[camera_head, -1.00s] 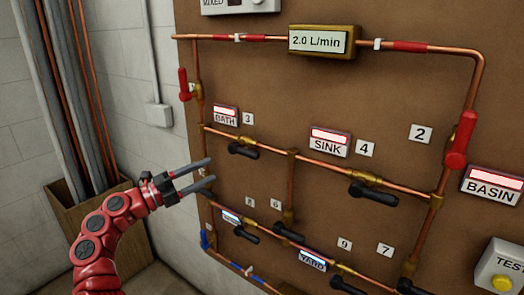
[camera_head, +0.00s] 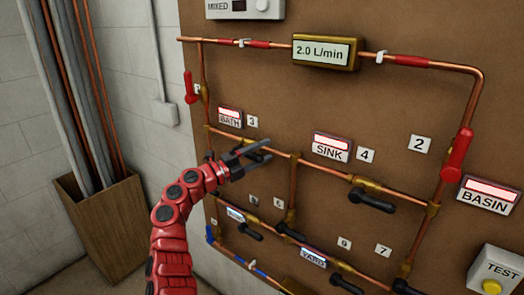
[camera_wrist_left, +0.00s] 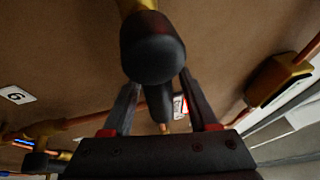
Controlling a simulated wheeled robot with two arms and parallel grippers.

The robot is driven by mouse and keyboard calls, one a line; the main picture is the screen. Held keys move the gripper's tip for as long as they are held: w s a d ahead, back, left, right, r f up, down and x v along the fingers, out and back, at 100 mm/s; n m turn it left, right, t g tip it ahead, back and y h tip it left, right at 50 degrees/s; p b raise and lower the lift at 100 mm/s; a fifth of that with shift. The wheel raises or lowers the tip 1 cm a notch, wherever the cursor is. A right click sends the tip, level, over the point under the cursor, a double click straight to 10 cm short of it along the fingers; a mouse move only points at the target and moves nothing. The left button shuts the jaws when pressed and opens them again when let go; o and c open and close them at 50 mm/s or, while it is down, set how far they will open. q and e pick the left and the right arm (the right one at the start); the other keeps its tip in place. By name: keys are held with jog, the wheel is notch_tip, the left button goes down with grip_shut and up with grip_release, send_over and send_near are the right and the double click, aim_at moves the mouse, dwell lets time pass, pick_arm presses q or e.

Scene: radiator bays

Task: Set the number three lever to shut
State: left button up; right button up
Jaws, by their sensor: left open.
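The number three lever is a black handle on a brass valve below the "3" tag (camera_head: 252,122) and the lit BATH sign (camera_head: 230,117). In the earlier head view it lies along the pipe, pointing right. My left gripper (camera_head: 269,150) now covers it in the head view. In the left wrist view a black lever (camera_wrist_left: 153,48) with a rounded end stands between the two open fingers and fills the upper middle. I cannot tell whether the fingers touch it. My right gripper is not in view.
Copper pipes run over the brown board. The lever near tag "4" (camera_head: 372,200) lies to the right, and a lever near tag "6" (camera_head: 289,230) is below. A red lever (camera_head: 191,86) is at upper left. A wooden box of pipes (camera_head: 110,225) stands at left.

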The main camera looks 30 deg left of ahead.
pick_arm(q)
grip_shut()
dwell(1.4)
